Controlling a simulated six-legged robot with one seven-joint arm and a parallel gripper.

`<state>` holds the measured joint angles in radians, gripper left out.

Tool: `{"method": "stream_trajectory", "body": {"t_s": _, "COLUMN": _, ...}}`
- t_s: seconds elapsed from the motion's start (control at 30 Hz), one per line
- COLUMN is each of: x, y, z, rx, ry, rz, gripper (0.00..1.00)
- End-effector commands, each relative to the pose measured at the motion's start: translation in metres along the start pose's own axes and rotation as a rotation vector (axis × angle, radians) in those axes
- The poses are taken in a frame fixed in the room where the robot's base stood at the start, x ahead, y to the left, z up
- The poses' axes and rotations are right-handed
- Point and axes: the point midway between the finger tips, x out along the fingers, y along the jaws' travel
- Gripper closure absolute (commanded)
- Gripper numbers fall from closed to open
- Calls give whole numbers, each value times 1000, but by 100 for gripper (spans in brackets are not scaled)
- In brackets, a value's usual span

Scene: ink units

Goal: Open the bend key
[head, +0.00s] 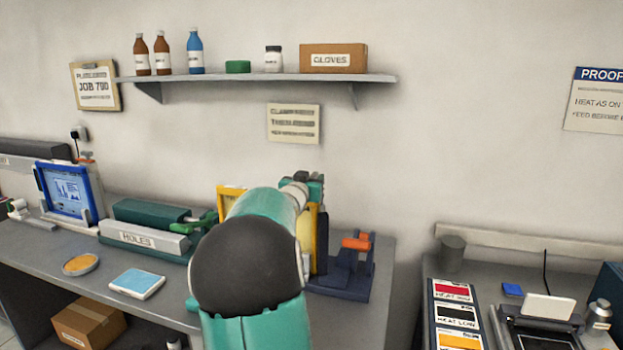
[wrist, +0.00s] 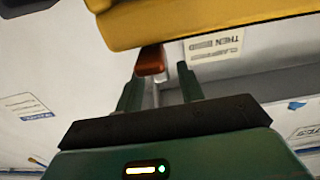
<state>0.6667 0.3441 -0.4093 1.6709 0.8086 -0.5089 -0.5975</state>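No label in view reads bend key. An orange handle (head: 356,243) sits on a dark blue stand (head: 345,280) at the bench's right end, beside a yellow machine (head: 231,196) largely hidden by my arm. In the wrist view, an orange-red block (wrist: 151,61) shows just past my fingertips, under a yellow body (wrist: 210,20); I cannot tell if it is the same handle. My gripper (wrist: 160,78) is open, its two green fingers apart with nothing held. The block lies nearer the left finger, and contact is not visible.
A hole press marked HOLES (head: 145,237) and a blue-framed screen (head: 68,190) stand left on the bench. A blue pad (head: 137,283) and an orange disc (head: 80,264) lie in front. A loaded shelf (head: 260,78) hangs above. A gap separates the right bench (head: 480,275).

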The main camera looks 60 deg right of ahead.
Motion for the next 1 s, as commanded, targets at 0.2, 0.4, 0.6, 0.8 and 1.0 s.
{"method": "stream_trajectory", "body": {"t_s": 0.2, "x": 16, "y": -2, "z": 1, "rx": 0, "ry": -1, "rz": -1, "gripper": 62}}
{"method": "stream_trajectory", "body": {"t_s": 0.4, "x": 17, "y": -2, "z": 0, "rx": 0, "ry": -1, "rz": -1, "gripper": 62}}
{"method": "stream_trajectory", "body": {"t_s": 0.6, "x": 16, "y": -2, "z": 0, "rx": 0, "ry": -1, "rz": -1, "gripper": 93}}
{"method": "stream_trajectory", "body": {"t_s": 0.8, "x": 16, "y": -2, "z": 0, "rx": 0, "ry": -1, "rz": -1, "gripper": 100}}
{"method": "stream_trajectory", "body": {"t_s": 1.0, "x": 15, "y": -5, "z": 1, "rx": 0, "ry": -1, "rz": -2, "gripper": 100}}
